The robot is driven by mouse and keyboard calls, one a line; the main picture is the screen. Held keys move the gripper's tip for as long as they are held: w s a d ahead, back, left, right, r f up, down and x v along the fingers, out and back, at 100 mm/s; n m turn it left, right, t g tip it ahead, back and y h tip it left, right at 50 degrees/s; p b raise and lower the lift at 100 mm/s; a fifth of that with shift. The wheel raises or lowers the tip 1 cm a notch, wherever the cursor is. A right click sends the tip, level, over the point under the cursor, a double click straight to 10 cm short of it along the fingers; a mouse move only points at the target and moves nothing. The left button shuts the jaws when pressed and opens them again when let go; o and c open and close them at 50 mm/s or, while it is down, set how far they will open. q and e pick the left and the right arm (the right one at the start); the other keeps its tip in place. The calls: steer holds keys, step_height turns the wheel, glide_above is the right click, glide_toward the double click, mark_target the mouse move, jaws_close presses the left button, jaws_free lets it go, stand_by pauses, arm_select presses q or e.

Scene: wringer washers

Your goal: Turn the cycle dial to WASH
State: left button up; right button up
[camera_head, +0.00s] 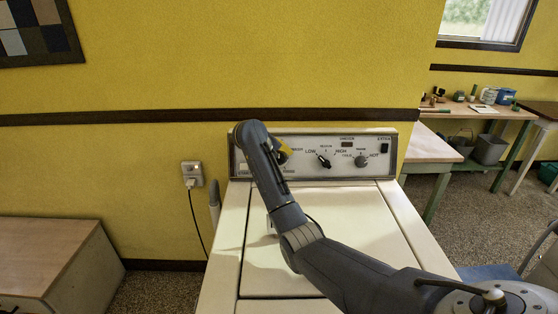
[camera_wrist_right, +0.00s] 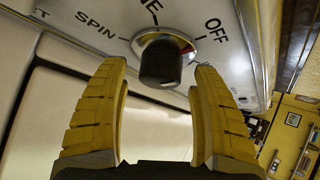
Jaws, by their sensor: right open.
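The cycle dial (camera_wrist_right: 162,58) shows in the right wrist view as a dark knob on a bright round base. The words SPIN and OFF are printed near it; other lettering is cut off by the frame edge. My right gripper (camera_wrist_right: 160,70) is open, with one yellow fingertip on each side of the knob. I cannot tell whether either finger touches it. In the head view my right gripper (camera_head: 281,151) is at the left part of the washer's control panel (camera_head: 331,169), and my arm hides the dial there. My left gripper is not in view.
Two other knobs, one by LOW and HIGH (camera_head: 323,161) and one by HOT (camera_head: 362,161), sit right of the gripper. A dark switch (camera_head: 384,149) is at the panel's right. The white washer top (camera_head: 340,225) is clear below my arm. A wall outlet (camera_head: 192,174) with a cord is at left.

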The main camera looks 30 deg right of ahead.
steer(key=shift+w+d+f, duration=0.1)
steer(key=shift+d+f, duration=0.1)
steer(key=shift+f, duration=0.1)
steer(key=shift+c, duration=0.3)
steer(key=c, duration=1.2)
